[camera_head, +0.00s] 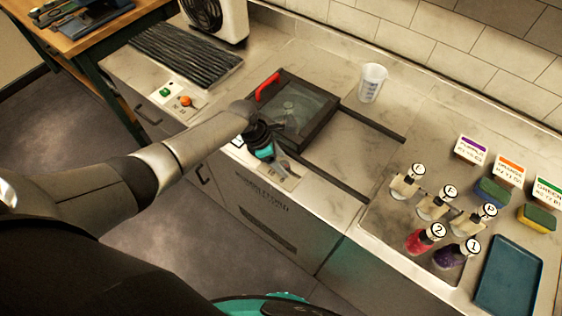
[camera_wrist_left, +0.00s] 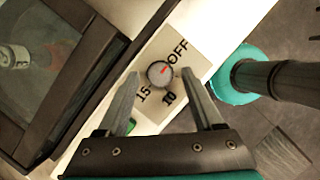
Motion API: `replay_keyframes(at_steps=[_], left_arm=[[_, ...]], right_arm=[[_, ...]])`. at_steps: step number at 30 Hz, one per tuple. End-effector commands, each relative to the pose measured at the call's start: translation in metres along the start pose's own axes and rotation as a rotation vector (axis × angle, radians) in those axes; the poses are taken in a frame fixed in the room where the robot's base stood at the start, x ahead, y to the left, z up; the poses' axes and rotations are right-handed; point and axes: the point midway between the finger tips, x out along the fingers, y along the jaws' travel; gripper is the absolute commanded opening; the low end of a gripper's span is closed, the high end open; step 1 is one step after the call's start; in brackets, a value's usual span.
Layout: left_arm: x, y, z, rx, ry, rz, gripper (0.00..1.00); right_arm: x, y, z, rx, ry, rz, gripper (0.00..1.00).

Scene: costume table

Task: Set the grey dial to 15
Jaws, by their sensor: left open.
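The grey dial (camera_wrist_left: 160,73) is round with a red mark that points up and right, toward the OFF label. It sits on a pale panel (camera_wrist_left: 190,52) printed OFF, 10 and 15. My left gripper (camera_wrist_left: 162,76) is open, with one finger on each side of the dial. Contact with the dial cannot be told. In the head view the left gripper (camera_head: 278,163) is over the panel at the counter's front edge and hides most of the dial. My right gripper is in neither view.
A dark glass-lidded box with a red handle (camera_head: 267,87) stands just behind the panel. A white cup (camera_head: 371,82) is behind it. Labelled bottles (camera_head: 419,241) and a blue tray (camera_head: 508,276) are at right. A green button (camera_head: 165,92) and orange knob (camera_head: 186,101) are at left.

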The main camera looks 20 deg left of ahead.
Motion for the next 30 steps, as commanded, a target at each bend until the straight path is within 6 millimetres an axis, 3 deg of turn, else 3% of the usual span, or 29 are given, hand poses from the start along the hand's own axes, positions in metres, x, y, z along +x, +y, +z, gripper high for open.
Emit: replay_keyframes(at_steps=[11,27,30], left_arm=[[0.0037,0.0003,0.0008,0.001,-0.001,0.001,0.68],[0.0036,0.0002,0.0005,0.001,-0.001,0.001,0.07],[0.0036,0.0002,0.0004,0.001,-0.001,0.001,0.00]], right_arm=[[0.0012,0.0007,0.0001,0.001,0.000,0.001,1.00],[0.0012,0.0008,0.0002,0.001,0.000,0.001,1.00],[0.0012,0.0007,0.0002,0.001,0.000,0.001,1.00]])
